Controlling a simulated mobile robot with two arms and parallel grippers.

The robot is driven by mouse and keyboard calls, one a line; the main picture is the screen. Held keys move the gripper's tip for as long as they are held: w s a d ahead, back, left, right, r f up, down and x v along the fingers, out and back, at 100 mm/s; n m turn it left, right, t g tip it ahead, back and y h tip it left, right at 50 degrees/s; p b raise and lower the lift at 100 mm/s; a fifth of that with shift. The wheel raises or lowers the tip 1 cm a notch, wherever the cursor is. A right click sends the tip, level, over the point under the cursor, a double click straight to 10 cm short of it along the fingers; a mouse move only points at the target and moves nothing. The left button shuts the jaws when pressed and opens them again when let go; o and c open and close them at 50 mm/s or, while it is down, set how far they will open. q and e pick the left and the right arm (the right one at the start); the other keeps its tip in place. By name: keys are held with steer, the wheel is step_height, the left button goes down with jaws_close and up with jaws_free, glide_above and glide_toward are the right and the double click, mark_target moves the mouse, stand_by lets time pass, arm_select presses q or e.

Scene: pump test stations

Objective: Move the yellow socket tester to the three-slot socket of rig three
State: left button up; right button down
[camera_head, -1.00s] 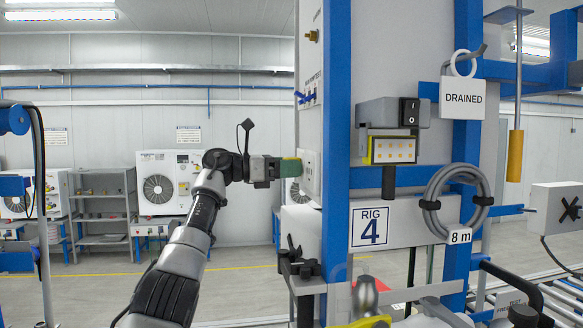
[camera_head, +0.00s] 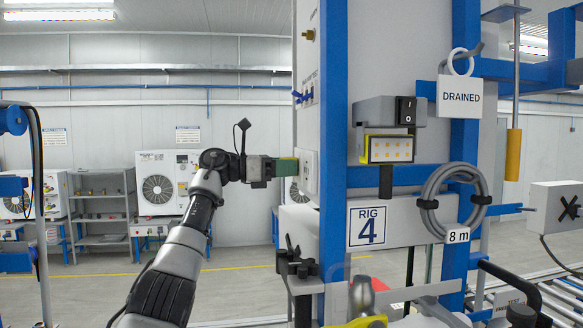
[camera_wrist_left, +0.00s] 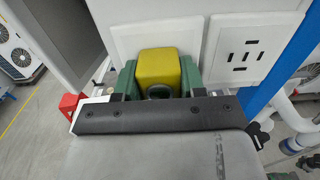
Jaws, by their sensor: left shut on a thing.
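The yellow socket tester (camera_wrist_left: 160,70) shows in the left wrist view, held between the green fingers of my left gripper (camera_wrist_left: 158,82). It is up against a white wall plate (camera_wrist_left: 117,40), and whether it is plugged in cannot be told. In the head view my left gripper (camera_head: 290,167) reaches the white socket panel (camera_head: 309,173) on the side of the rig labelled 4 (camera_head: 367,226); the tester is hidden there. A second white plate (camera_wrist_left: 240,75) with several dark slots is right of the tester. No rig three label shows.
The blue rig post (camera_head: 334,120) stands just right of the panel. A grey switch box (camera_head: 390,110), a DRAINED tag (camera_head: 461,96) and a coiled grey hose (camera_head: 455,200) are on its front. Shelves (camera_head: 104,215) and a fan unit (camera_head: 164,185) stand far behind.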

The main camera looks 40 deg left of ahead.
arm_select(q)
steer(key=shift+v, duration=1.4)
steer(key=shift+v, duration=1.35)
steer(key=shift+s+a, duration=0.1)
steer(key=shift+s, duration=0.05)
